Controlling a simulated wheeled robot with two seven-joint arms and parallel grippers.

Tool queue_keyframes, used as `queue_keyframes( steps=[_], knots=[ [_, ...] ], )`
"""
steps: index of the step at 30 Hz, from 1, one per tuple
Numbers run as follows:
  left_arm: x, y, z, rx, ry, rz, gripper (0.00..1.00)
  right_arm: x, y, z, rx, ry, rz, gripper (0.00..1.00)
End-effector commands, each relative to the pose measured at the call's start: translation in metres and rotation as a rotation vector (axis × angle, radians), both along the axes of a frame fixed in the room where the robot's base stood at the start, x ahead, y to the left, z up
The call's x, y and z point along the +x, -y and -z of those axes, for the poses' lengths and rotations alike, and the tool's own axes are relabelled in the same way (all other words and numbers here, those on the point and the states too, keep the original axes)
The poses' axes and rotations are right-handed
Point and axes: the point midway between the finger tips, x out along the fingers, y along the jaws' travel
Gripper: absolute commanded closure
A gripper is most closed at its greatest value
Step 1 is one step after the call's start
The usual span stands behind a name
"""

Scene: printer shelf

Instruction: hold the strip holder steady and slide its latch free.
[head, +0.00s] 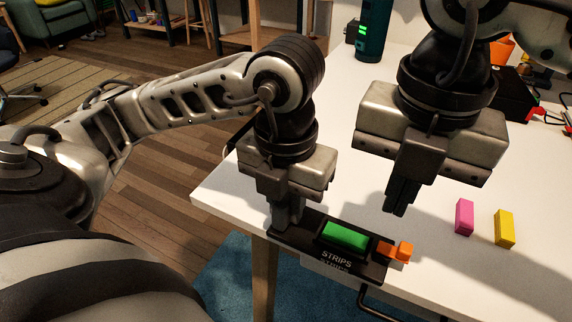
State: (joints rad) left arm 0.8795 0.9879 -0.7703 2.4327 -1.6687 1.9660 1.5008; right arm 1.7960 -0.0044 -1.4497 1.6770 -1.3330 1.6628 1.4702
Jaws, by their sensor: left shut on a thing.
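The strip holder (310,245) is a black tray marked "STRIPS" at the front edge of the white table. A green strip (345,236) lies in its recess. The orange latch (394,250) sits at the holder's right end, beside the green strip. My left gripper (287,217) points down and is shut on the holder's left end, its fingertips partly hidden. My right gripper (397,211) hangs above the table, behind and above the latch and apart from it. Its fingers look close together, with nothing visible between them.
A pink block (464,217) and a yellow block (504,229) stand on the white table (440,265) to the right. A dark teal cylinder (374,30) stands at the back. A black box with red parts (515,95) lies at the back right.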

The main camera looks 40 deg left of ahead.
Motion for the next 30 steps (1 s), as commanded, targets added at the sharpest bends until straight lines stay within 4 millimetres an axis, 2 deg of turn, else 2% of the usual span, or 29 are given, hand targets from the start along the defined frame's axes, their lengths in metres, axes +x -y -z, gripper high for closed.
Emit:
queue_keyframes(
  steps=[5, 6, 8, 16, 20, 30],
  knots=[
    [0.000, 0.000, 0.001, 0.002, -0.002, 0.000, 1.00, 0.000, 0.000, 0.000, 0.000, 0.000, 0.000, 1.00],
    [0.000, 0.000, 0.001, 0.002, -0.002, 0.000, 0.72, 0.000, 0.000, 0.000, 0.000, 0.000, 0.000, 1.00],
    [0.000, 0.000, 0.001, 0.002, -0.002, 0.000, 0.55, 0.000, 0.000, 0.000, 0.000, 0.000, 0.000, 1.00],
    [0.000, 0.000, 0.000, 0.000, -0.001, 0.000, 0.55, 0.000, 0.000, 0.000, 0.000, 0.000, 0.000, 1.00],
    [0.001, 0.000, -0.007, -0.002, 0.002, -0.001, 0.55, 0.000, 0.000, 0.000, 0.000, 0.000, 0.000, 1.00],
    [0.001, 0.000, -0.064, 0.001, 0.007, -0.002, 0.55, 0.000, 0.000, 0.000, 0.000, 0.000, 0.000, 1.00]
  ],
)
